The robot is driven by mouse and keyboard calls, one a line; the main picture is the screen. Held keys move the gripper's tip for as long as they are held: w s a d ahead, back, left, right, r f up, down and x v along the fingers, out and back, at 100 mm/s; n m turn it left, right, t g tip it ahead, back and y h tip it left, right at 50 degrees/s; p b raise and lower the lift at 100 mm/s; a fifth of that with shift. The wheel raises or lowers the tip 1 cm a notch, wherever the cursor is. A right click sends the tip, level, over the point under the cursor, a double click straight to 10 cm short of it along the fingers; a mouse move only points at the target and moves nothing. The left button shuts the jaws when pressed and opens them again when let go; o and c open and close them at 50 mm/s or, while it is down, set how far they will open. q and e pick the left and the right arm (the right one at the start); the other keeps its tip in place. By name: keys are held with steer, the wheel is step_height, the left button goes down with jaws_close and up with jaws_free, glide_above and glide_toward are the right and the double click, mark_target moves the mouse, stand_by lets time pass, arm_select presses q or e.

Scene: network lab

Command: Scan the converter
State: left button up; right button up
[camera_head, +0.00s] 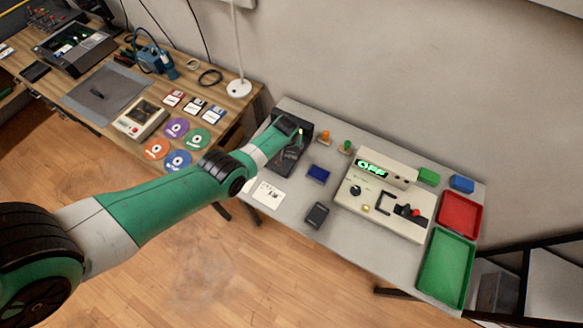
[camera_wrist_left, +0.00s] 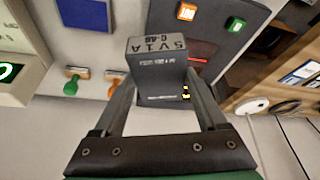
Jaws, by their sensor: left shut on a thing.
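The converter (camera_wrist_left: 158,72) is a small dark grey box marked "5V1A". My left gripper (camera_wrist_left: 162,95) is shut on it, one finger on each side, in the left wrist view. Behind it is a dark scanner (camera_wrist_left: 220,38) with a red light line, an orange button and a green button. The converter covers part of this scanner; whether they touch I cannot tell. In the head view my left arm reaches over to the scanner (camera_head: 297,156) at the left end of the grey table, and the converter cannot be made out there. My right gripper is not in view.
On the grey table (camera_head: 385,255) are a console (camera_head: 385,205) reading "OFF", a blue pad (camera_head: 318,174), two stamps, a dark box (camera_head: 317,214), a printed sheet (camera_head: 268,194), a red tray (camera_head: 459,217) and a green tray (camera_head: 446,266). A wooden desk with discs adjoins at left.

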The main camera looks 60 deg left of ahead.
arm_select(q)
steer(key=a+r+n+b, duration=0.2)
steer(key=a+r+b, duration=0.15)
steer(key=a, duration=0.55)
steer(key=shift+y, duration=0.3)
step_height(320, 180, down, 7)
steer(key=b, duration=0.6)
steer(key=shift+w+r, duration=0.1)
steer(key=shift+r, duration=0.05)
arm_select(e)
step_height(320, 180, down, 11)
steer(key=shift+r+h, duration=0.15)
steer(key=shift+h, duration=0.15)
arm_select(q)
steer(key=shift+r, duration=0.15)
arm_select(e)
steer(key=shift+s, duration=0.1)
arm_select(q)
step_height(320, 180, up, 6)
steer(key=p, duration=0.6)
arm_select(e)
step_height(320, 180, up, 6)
